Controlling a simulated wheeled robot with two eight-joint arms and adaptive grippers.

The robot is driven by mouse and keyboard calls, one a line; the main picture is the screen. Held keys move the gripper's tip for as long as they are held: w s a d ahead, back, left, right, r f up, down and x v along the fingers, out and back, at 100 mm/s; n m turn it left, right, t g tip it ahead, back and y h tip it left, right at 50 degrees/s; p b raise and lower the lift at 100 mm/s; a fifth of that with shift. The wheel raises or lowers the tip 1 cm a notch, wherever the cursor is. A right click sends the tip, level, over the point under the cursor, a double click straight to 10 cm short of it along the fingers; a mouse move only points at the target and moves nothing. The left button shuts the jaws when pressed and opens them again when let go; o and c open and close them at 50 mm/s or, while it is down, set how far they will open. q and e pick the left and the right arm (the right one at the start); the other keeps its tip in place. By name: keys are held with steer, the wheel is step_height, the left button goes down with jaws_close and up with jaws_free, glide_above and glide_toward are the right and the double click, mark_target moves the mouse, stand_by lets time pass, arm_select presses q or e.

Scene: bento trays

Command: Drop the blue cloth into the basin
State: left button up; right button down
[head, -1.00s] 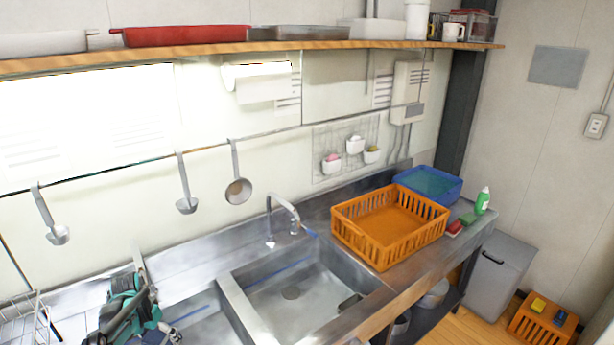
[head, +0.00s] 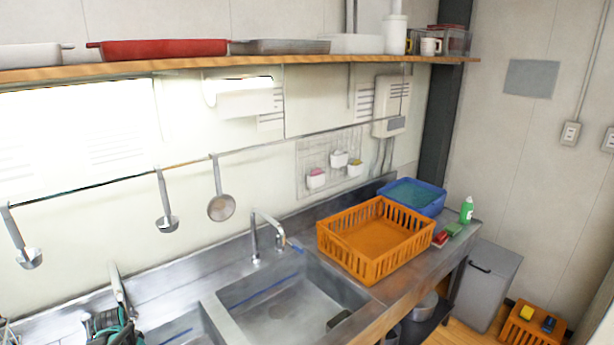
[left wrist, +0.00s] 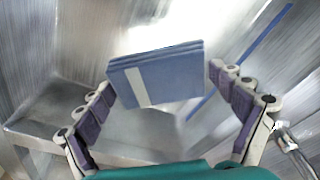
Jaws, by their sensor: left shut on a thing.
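The blue cloth (left wrist: 158,80) is a folded block with a pale stripe. In the left wrist view it sits between the two fingers of my left gripper (left wrist: 160,90), which is shut on it. It is held over steel sink surfaces; its height above them is hard to tell. In the head view my teal left gripper (head: 112,328) is at the lower left edge, and the cloth cannot be made out there. A steel basin (head: 295,312) lies right of it, with part of a second basin (head: 185,332) nearer the gripper. My right gripper is not in view.
A faucet (head: 256,238) stands behind the basin. An orange crate (head: 365,265) and a blue tub (head: 436,205) stand on the counter to the right. Ladles (head: 168,222) hang from a rail on the wall, below a wooden shelf (head: 300,63). The right basin looks mostly clear.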

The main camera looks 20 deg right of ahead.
arm_select(q)
steer(key=o, duration=0.8)
steer(key=shift+c, duration=0.2)
steer(key=shift+s+a+r, duration=0.1)
steer(key=shift+s+r, duration=0.05)
steer(key=shift+r, duration=1.15)
steer(key=shift+s+a+r, duration=0.1)
steer(key=shift+s+r, duration=0.05)
steer(key=shift+r, duration=1.2)
steer(key=shift+s+a+r, duration=0.1)
steer(key=shift+s+r, duration=0.05)
steer(key=shift+r, duration=1.15)
steer(key=shift+r, duration=0.1)
